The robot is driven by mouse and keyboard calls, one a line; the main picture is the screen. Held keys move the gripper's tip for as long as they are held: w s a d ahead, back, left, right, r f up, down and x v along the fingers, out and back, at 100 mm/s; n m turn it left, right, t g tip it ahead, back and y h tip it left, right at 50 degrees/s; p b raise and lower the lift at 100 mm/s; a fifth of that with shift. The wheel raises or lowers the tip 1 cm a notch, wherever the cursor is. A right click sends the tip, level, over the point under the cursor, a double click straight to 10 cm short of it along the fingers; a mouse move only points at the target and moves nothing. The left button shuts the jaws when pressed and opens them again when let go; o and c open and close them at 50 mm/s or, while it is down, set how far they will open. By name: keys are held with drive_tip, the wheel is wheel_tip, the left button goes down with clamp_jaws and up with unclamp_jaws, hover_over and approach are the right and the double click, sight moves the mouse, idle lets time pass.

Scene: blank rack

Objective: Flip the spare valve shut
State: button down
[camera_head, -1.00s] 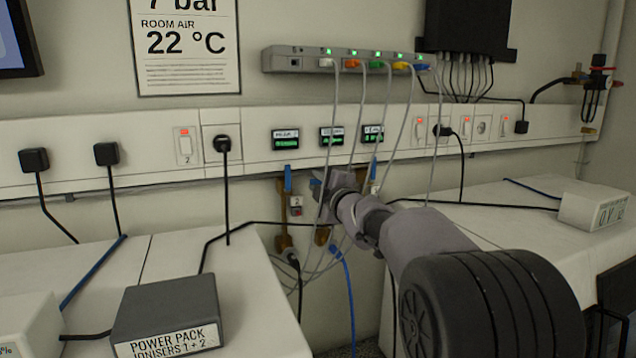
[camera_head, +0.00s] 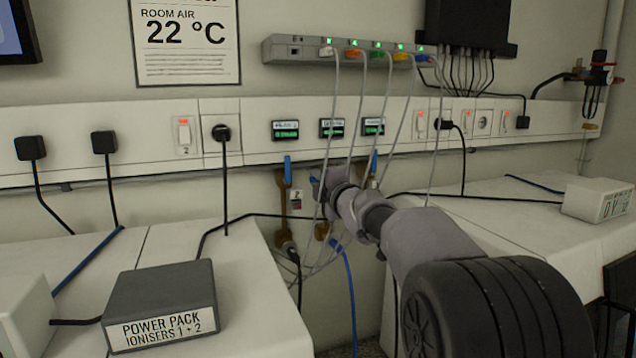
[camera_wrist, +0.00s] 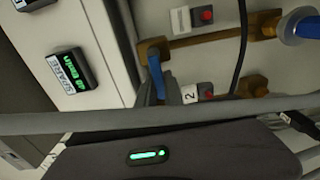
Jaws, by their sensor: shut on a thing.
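The spare valve shows in the wrist view as a brass body (camera_wrist: 152,47) with a blue lever (camera_wrist: 156,76). The lever lies crosswise to its brass pipe. My gripper (camera_wrist: 152,92) is shut on the lever, and its fingers hide the lever's end. A display labelled SPARE (camera_wrist: 69,82) is lit green to the left in the wrist view. In the head view my gripper (camera_head: 321,187) is at the middle valve, between two upright blue levers, the left one (camera_head: 287,170) and the right one (camera_head: 374,163). My gripper hides most of the middle valve there.
Thin grey cables (camera_head: 333,110) hang from the port strip (camera_head: 300,53) in front of my gripper and cross the wrist view. A blue hose (camera_head: 350,285) hangs below the valves. Benches flank the gap, with the power pack (camera_head: 160,285) on the left one.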

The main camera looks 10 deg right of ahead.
drive_tip(key=c, duration=1.7)
unclamp_jaws()
drive_tip(key=s+d, duration=0.1)
drive_tip(key=s, duration=0.4)
drive_tip(key=s+d, duration=0.1)
drive_tip(key=s, duration=0.5)
drive_tip(key=s+d, duration=0.1)
drive_tip(key=s, duration=0.5)
drive_tip(key=shift+s+d+b, duration=0.1)
drive_tip(key=shift+d+b, duration=0.1)
drive_tip(key=shift+b, duration=0.1)
